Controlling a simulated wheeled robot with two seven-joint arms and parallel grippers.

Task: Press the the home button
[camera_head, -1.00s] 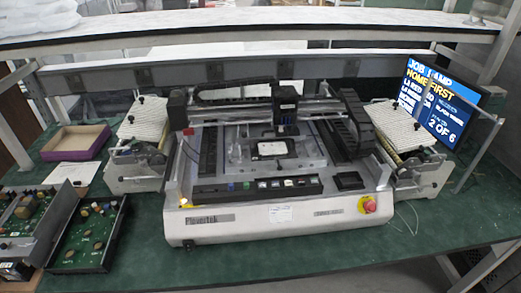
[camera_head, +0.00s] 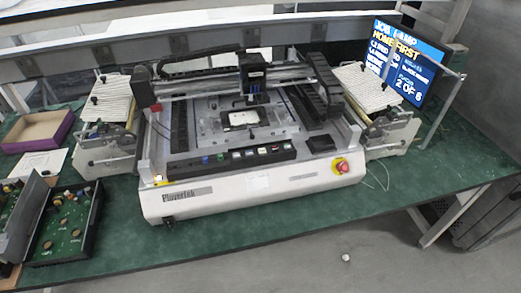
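A white benchtop machine (camera_head: 225,203) marked "Plavertek" stands on the green table. A black button strip (camera_head: 232,160) runs along its front top edge. It bears a blue button (camera_head: 205,159), a green button (camera_head: 221,157) and several pale, lit-looking buttons (camera_head: 249,152) to their right. Their labels are too small to read, so I cannot tell which one is the home button. A red knob on a yellow base (camera_head: 342,166) sits on the front right. Neither of my grippers is in view.
A screen (camera_head: 408,62) at the back right reads "HOME FIRST" and "2 OF 6". Feeder units (camera_head: 108,145) (camera_head: 383,133) flank the machine. Circuit-board trays (camera_head: 64,222) and a purple-sided box (camera_head: 38,130) lie at left. The green tabletop (camera_head: 290,215) is clear in front.

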